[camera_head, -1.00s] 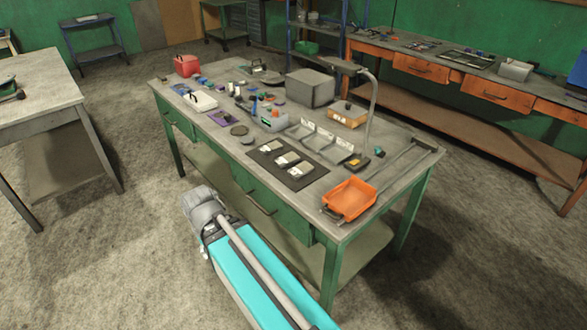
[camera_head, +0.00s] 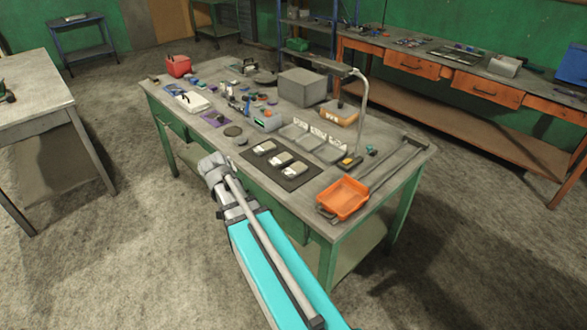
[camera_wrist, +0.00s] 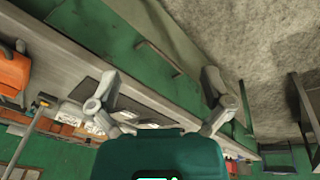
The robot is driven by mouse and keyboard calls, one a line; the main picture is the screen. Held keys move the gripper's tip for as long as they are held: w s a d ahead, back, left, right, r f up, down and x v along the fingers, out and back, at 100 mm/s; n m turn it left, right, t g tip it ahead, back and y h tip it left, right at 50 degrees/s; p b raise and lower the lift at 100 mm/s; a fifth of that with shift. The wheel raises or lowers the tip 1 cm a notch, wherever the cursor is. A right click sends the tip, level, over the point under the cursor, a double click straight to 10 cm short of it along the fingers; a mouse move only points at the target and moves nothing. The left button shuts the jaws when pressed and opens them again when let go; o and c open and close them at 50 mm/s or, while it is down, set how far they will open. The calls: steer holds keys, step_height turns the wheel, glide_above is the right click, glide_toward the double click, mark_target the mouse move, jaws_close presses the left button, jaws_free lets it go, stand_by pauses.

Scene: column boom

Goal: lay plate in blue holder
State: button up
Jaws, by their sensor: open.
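The workbench (camera_head: 405,165) carries many small parts. I cannot tell for certain which is the plate; flat pale pieces (camera_head: 281,159) lie on a black mat (camera_head: 292,182), and a dark round disc (camera_head: 233,131) lies to their left. Small blue items (camera_head: 247,104) stand among the clutter behind the disc, but they are too small to tell which is the blue holder. In the wrist view my gripper (camera_wrist: 162,77) is open with nothing between its fingers. The bench's green front and the floor show beyond it. In the head view my arm's end is beside the bench's front edge.
An orange tray (camera_head: 342,198) sits at the bench's near right corner. Grey sloped trays (camera_head: 312,143), a grey box (camera_head: 303,87) and a lamp (camera_head: 361,110) stand behind the mat. A red box (camera_head: 178,66) is at the far left. Open floor lies left of the bench.

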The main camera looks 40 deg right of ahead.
steer(key=w+d+r+m+h+p, duration=0.1)
steer(key=w+d+r+m, duration=0.1)
steer(key=d, duration=0.5)
steer(key=w+d+r+m+h, duration=0.1)
steer(key=w+d+r+m, duration=0.1)
steer(key=d, duration=0.6)
steer(key=w+d+r+m+h+p, duration=0.1)
steer(key=w+d+m+h, duration=0.1)
steer(key=d+m, duration=0.4)
steer(key=shift+w+d+r+p, duration=0.4)
steer(key=shift+w+d, duration=0.25)
steer(key=shift+d, duration=0.25)
steer(key=shift+f, duration=0.1)
steer(key=b, duration=0.7)
glide_above(288, 173)
steer(key=f, duration=0.6)
steer(key=shift+a+f, duration=0.25)
steer(key=shift+a, duration=0.15)
steer(key=shift+d+f, duration=0.3)
steer(key=shift+d, duration=0.05)
